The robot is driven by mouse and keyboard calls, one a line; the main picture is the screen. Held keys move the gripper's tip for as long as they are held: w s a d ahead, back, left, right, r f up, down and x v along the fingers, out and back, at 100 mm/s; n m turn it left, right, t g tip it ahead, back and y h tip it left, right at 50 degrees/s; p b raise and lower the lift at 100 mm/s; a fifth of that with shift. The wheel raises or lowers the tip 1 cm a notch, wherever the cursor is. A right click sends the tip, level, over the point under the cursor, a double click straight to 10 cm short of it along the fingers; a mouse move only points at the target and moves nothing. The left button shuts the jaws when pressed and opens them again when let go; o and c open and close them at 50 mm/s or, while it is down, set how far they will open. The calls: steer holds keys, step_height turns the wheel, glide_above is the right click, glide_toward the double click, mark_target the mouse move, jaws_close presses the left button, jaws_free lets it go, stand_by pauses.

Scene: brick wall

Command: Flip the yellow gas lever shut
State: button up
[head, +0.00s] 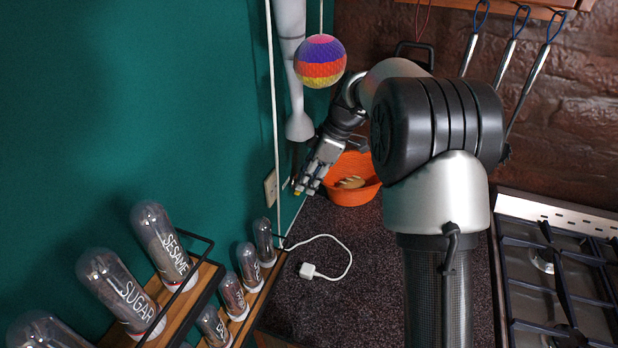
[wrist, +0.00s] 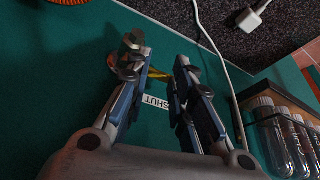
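My gripper (wrist: 160,68) points at the green wall, with its two fingers apart. The yellow gas lever (wrist: 157,74) shows as a thin strip between the fingertips in the wrist view. Part of it is hidden behind the left finger, and I cannot tell whether a finger touches it. A white label reading "SHUT" (wrist: 156,102) is on the wall between the fingers. In the head view my gripper (head: 308,185) is close to the wall, left of the orange basket, and mostly hides the lever.
The orange basket (head: 350,196) stands on the dark counter. A white plug and cable (head: 308,270) lie nearer. Spice jars (head: 232,293) stand on wooden racks at lower left. A striped ball (head: 320,61) hangs above my gripper. A gas stove (head: 555,212) is at right.

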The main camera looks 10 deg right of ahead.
jaws_close()
stand_by(0.5)
steer(key=shift+c, duration=1.4)
jaws_free()
steer(key=o, duration=1.7)
steer(key=shift+r, duration=0.15)
steer(key=v, duration=1.1)
steer(key=shift+d+r, duration=0.25)
steer(key=shift+r, duration=0.1)
